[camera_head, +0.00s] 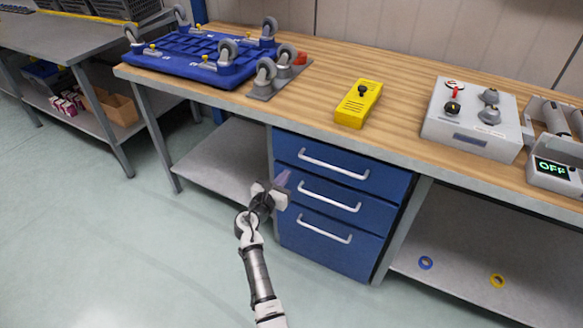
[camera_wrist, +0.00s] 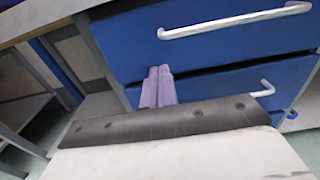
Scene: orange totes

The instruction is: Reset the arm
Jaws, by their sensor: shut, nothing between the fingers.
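My gripper (camera_head: 283,178) is at the end of my raised arm, in front of the blue drawer unit (camera_head: 318,247) under the workbench. In the wrist view its two purple fingers (camera_wrist: 159,86) lie side by side, shut and empty. They point toward the drawer fronts, below the top drawer's white handle (camera_wrist: 236,22). A second white handle (camera_wrist: 264,89) shows to their right. All the drawers look closed. I cannot tell the exact gap between the fingertips and the drawer front.
The wooden workbench (camera_head: 400,95) holds an upturned blue dolly (camera_head: 180,57), a yellow box (camera_head: 359,103) with a black knob, a grey control box (camera_head: 473,119) and a device (camera_head: 556,172) reading OFF. Tape rolls lie on the lower right shelf (camera_head: 460,268). The floor (camera_head: 100,240) at left is clear.

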